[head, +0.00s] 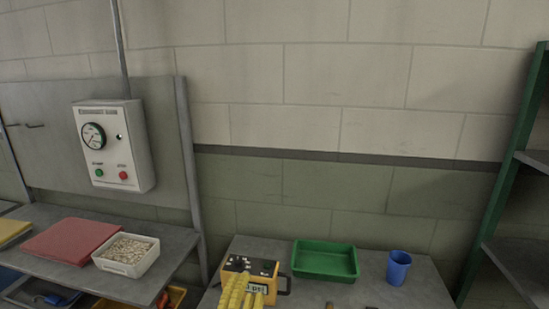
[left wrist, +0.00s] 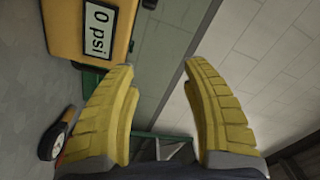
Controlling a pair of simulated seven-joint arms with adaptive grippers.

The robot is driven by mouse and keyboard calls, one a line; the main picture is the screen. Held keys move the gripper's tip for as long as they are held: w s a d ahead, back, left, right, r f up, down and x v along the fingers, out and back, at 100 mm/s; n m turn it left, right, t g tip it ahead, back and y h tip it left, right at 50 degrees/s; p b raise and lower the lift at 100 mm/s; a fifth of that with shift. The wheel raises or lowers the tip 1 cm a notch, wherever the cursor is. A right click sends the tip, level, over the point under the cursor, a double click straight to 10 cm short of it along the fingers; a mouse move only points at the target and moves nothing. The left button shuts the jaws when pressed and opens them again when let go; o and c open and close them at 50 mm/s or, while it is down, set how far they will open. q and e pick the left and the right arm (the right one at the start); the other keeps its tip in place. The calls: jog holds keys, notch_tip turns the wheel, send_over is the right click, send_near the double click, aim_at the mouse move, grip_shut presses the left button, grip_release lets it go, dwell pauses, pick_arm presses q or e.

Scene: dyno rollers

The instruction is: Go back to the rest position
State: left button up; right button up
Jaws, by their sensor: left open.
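My left gripper (head: 247,286) is at the bottom of the head view, in front of a yellow device (head: 268,267) on the grey table. Its two ribbed yellow fingers are spread apart with nothing between them, as the left wrist view also shows (left wrist: 160,68). The yellow device is at the upper left of the left wrist view (left wrist: 118,38), with a display reading "0 psi", beside the fingers and apart from them. In the head view the fingers partly hide its front. My right gripper is in neither view.
A green tray (head: 325,276) and a blue cup (head: 398,268) stand right of the device. A wall box with a gauge (head: 128,150) hangs above the left bench, which holds a red folder (head: 70,241) and a white bin (head: 126,268). A green-framed shelf (head: 510,180) stands at the right.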

pick_arm(q)
jog(key=s+a+f+n+g+y, duration=0.1)
jog(key=a+f, duration=0.1)
jog(key=s+a+f+n+y, duration=0.1)
jog(key=s+a+f, duration=0.1)
jog(key=a+f, duration=0.1)
jog(key=s+a+f+n+g+y, duration=0.1)
jog(key=a+f+y, duration=0.1)
jog(key=a, duration=0.1)
jog(key=shift+s+f+g, duration=0.2)
jog(key=shift+f+g, duration=0.05)
jog(key=shift+g, duration=0.05)
jog(key=s+a+f+n+g+y, duration=0.2)
jog(key=s+a+f+n+g, duration=0.15)
jog(key=s+a+f, duration=0.6)
jog(key=s+a+f+n+g+y, duration=0.25)
jog(key=s+a+f+g, duration=0.35)
jog(key=s, duration=0.6)
jog(key=s+d+f+g+h, duration=0.1)
jog(key=s+d+f, duration=0.1)
jog(key=f, duration=1.3)
jog(key=s+d+f+g+h, duration=0.1)
jog(key=s+d+f+h, duration=0.15)
jog(key=f, duration=1.25)
jog(key=s+f+n+g+h, duration=0.1)
jog(key=s+f+n+g, duration=0.1)
jog(key=s+f, duration=1.7)
jog(key=shift+s+f+g, duration=0.3)
jog(key=shift+s+g, duration=0.25)
jog(key=shift+s, duration=0.35)
